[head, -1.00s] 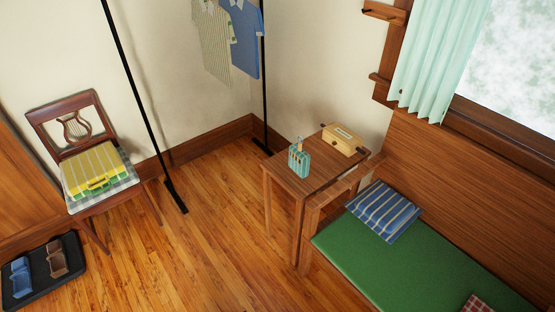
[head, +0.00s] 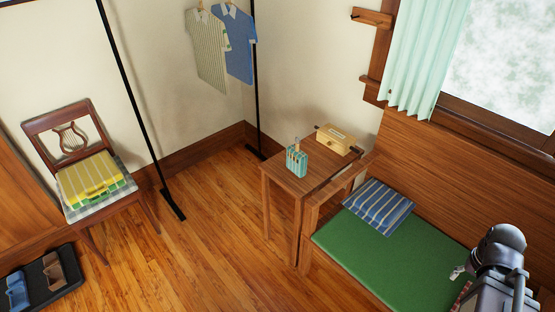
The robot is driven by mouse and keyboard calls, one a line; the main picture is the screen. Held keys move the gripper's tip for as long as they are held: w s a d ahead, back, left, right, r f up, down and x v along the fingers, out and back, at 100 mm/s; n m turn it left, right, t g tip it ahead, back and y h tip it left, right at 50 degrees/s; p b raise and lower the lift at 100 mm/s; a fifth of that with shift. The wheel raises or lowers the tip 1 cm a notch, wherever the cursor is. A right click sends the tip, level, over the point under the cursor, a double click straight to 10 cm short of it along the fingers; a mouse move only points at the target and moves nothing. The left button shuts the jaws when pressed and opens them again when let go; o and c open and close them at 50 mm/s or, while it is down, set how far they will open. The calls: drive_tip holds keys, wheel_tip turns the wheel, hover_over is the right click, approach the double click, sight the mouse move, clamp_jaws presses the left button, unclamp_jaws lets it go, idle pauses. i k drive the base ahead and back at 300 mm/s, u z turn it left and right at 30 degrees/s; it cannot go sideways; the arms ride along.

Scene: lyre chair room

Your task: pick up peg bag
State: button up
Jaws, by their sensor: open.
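The peg bag looks to be the small teal striped bag (head: 297,162) with wooden pegs showing at its top. It stands upright on the small wooden side table (head: 283,178), near its left edge. My arm shows at the lower right, over the green bench seat. A small pale part at its left side looks like the tip of my gripper (head: 458,272). The rest of my gripper is hidden by the arm. It is far to the right of and apart from the bag, and no object shows in it.
A yellow box (head: 338,139) sits behind the bag on the table. The green bench (head: 375,260) with a striped cushion (head: 378,209) is at right. A lyre chair (head: 68,133) holds a yellow striped case (head: 90,182). A black clothes rail (head: 139,108) stands between. The floor in front is clear.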

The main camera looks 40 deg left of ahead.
sight(297, 161)
drive_tip(key=u, duration=1.3)
drive_tip(key=k, duration=1)
drive_tip(key=i, duration=0.85)
drive_tip(key=u, duration=0.05)
